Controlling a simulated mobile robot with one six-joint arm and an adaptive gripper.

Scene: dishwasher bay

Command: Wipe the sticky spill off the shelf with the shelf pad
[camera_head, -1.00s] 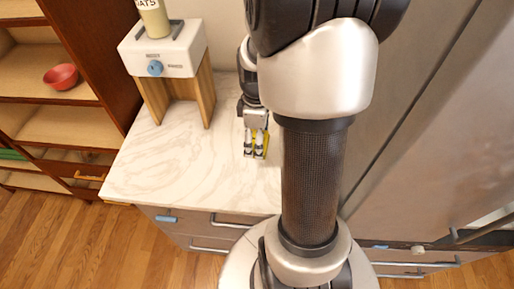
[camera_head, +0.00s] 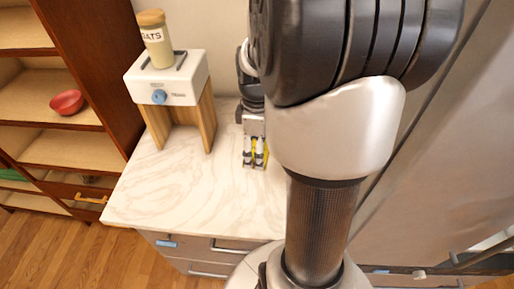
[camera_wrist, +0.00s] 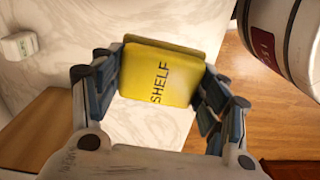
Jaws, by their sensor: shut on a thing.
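My gripper (camera_wrist: 158,88) is shut on the yellow shelf pad (camera_wrist: 165,75), which has SHELF printed on its face. The blue-grey fingers grip it from both sides in the wrist view. In the head view my gripper (camera_head: 254,156) is low over the white marble counter (camera_head: 190,195), and only a little yellow of the pad shows between the fingers. I cannot tell whether the pad touches the counter. Brown wooden shelves (camera_head: 65,150) stand at the far left, well away from my gripper. I make out no sticky spill in either view.
A white box with a blue knob (camera_head: 178,85) stands on a wooden stand (camera_head: 205,118) left of my gripper, with an oats jar (camera_head: 155,40) on top. A red bowl (camera_head: 67,102) sits on a shelf. The counter's front left is clear.

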